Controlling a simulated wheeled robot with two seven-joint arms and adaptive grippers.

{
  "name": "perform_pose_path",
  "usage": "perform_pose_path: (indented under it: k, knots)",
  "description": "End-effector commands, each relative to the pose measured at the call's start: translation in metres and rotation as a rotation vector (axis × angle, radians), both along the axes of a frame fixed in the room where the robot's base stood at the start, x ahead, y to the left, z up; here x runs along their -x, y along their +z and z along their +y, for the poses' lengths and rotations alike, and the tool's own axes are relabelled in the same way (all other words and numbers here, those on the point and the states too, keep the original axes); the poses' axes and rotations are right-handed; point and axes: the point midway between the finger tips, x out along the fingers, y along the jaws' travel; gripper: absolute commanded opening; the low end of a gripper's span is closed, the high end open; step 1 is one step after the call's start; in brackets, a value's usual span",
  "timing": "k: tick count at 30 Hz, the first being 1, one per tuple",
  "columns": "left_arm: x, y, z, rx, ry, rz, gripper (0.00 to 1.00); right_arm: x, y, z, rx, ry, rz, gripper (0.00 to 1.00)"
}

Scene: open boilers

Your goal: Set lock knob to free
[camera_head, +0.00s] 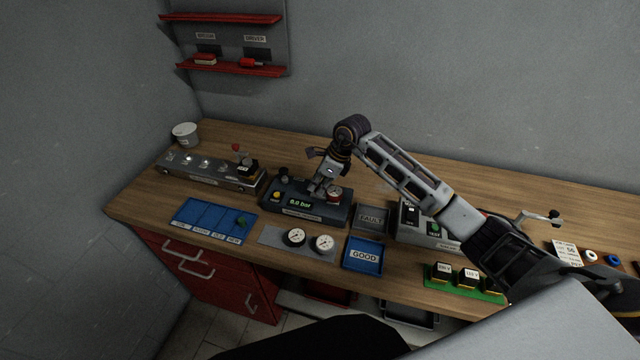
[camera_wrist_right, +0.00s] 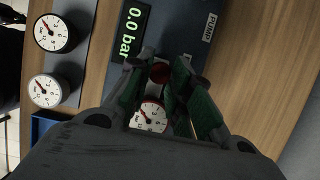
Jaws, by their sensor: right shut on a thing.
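The dark pump unit (camera_head: 285,212) with a green 0.0 bar readout stands on the bench; the wrist view also shows the unit (camera_wrist_right: 185,28). A small red knob (camera_wrist_right: 160,73) sits on it beside the readout, between my right fingertips. I take it for the lock knob; its markings cannot be read. My right gripper (camera_head: 316,191) reaches down onto the unit and is shut on the knob, its green-padded fingers (camera_wrist_right: 163,80) on either side. A red-rimmed gauge (camera_wrist_right: 148,116) stands just beside the knob; it also shows in the head view (camera_head: 334,194). My left gripper is out of view.
Two loose gauges (camera_head: 308,240) lie on a grey mat in front of the unit. A blue GOOD tray (camera_head: 363,256) and a grey FAULT tray (camera_head: 371,220) are to the right. A blue sectioned tray (camera_head: 205,216) and a metal fixture (camera_head: 205,172) are to the left.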

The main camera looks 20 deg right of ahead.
Motion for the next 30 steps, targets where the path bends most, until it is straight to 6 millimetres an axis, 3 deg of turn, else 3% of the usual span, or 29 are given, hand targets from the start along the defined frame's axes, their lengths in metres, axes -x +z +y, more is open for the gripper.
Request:
perform_pose_path:
  k: [10,22,23,27,30]
  knots:
    - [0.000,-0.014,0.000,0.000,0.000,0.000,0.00,-0.012,0.000,0.017,-0.001,0.000,-0.004,0.00]
    - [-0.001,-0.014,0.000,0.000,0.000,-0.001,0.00,-0.014,0.001,0.020,-0.003,0.000,-0.003,0.00]
    - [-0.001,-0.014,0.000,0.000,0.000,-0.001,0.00,-0.014,0.001,0.020,-0.003,0.000,-0.003,0.23]
    - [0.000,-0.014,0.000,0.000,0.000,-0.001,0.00,-0.013,0.001,0.020,-0.003,0.000,-0.003,0.41]
    - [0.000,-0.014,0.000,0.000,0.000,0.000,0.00,-0.013,0.000,0.020,-0.002,0.000,-0.002,0.44]
